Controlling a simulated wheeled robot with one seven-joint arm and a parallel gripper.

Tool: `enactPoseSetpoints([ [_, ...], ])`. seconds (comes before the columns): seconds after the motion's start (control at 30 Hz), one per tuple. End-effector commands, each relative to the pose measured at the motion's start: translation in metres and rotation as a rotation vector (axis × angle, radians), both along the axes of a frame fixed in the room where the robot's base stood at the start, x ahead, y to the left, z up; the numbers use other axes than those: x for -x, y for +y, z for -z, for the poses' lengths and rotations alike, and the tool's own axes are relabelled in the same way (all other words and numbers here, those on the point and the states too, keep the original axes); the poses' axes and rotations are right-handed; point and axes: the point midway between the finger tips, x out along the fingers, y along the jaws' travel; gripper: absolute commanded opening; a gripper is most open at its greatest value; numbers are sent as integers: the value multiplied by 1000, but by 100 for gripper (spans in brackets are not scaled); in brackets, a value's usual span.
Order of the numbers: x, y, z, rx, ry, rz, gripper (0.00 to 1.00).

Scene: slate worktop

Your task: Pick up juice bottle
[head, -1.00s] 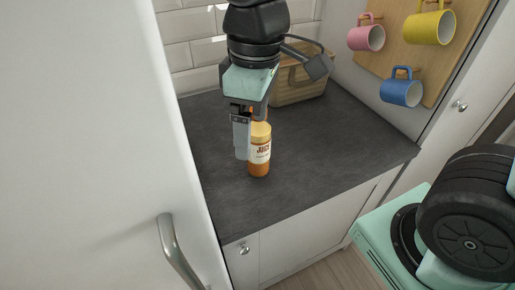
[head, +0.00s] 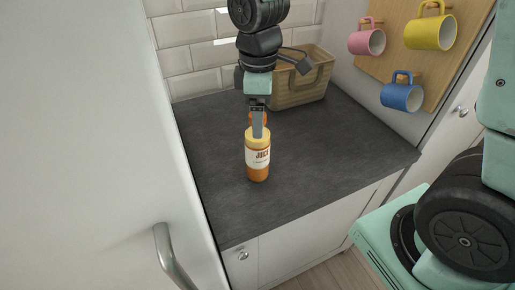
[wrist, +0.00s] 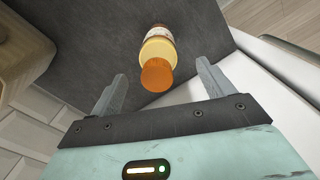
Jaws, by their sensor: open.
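The juice bottle (head: 257,158) stands upright on the slate worktop, with an orange cap, a pale yellow shoulder, a white label and orange juice at its base. In the wrist view the bottle (wrist: 158,62) shows its orange cap nearest the camera, lying ahead of and between the two fingers. My gripper (head: 258,128) is in line with the bottle's top in the head view and hides part of the cap. In the wrist view my gripper (wrist: 161,86) is open, with a gap between each finger and the cap. Nothing is held.
A wicker basket (head: 304,84) stands at the back of the worktop (head: 330,150). Pink (head: 367,42), yellow (head: 433,32) and blue (head: 402,97) mugs hang on a wooden board at the right. A tall white door (head: 80,150) borders the left. The worktop right of the bottle is clear.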

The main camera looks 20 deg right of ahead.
Motion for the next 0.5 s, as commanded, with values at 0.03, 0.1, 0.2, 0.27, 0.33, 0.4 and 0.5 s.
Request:
enactPoseSetpoints([
  [0.03, 0, 0, 4, 0, 1, 0, 81],
  [0.1, 0, 0, 7, 0, 2, 0, 81],
  [0.2, 0, 0, 13, 0, 4, -1, 81],
  [0.27, -1, 0, 20, 1, 5, -1, 81],
  [0.33, -3, 0, 30, 1, 5, -1, 81],
  [0.4, -3, -1, 40, 2, 5, -1, 81],
  [0.5, -4, -1, 52, 0, 4, -1, 81],
])
